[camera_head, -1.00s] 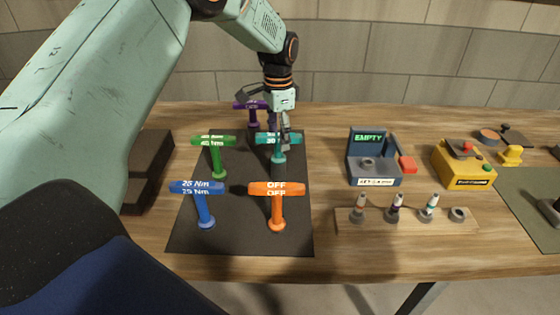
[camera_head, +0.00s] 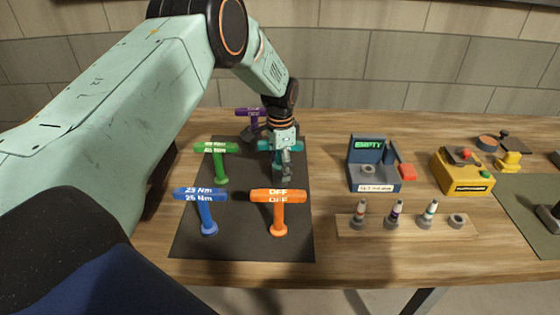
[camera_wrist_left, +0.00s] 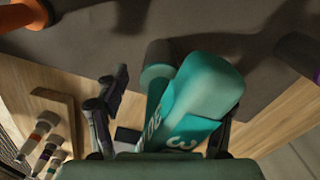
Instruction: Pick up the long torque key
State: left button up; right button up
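Several T-handled torque keys stand upright on a dark mat (camera_head: 240,240): blue (camera_head: 200,196), orange (camera_head: 278,196), green (camera_head: 215,148), purple (camera_head: 250,112) and teal. I cannot tell for certain which is the long one. My left gripper (camera_head: 284,168) points down over the teal key (camera_head: 265,146) and hides part of it. In the left wrist view the teal key (camera_wrist_left: 208,88) lies between the spread fingers, with a gap visible on its left side. My right gripper is not in view.
Right of the mat are a blue-grey station (camera_head: 374,178) with a lit "EMPTY" display and a wooden strip (camera_head: 400,236) holding several small bits. A yellow box (camera_head: 462,174) stands farther right. The orange key stands close in front of the left gripper.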

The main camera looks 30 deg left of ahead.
pick_arm(q)
jog(key=c, duration=1.3)
jog(key=shift+w+r, duration=0.1)
jog(key=shift+c, duration=0.2)
jog(key=shift+r, duration=0.1)
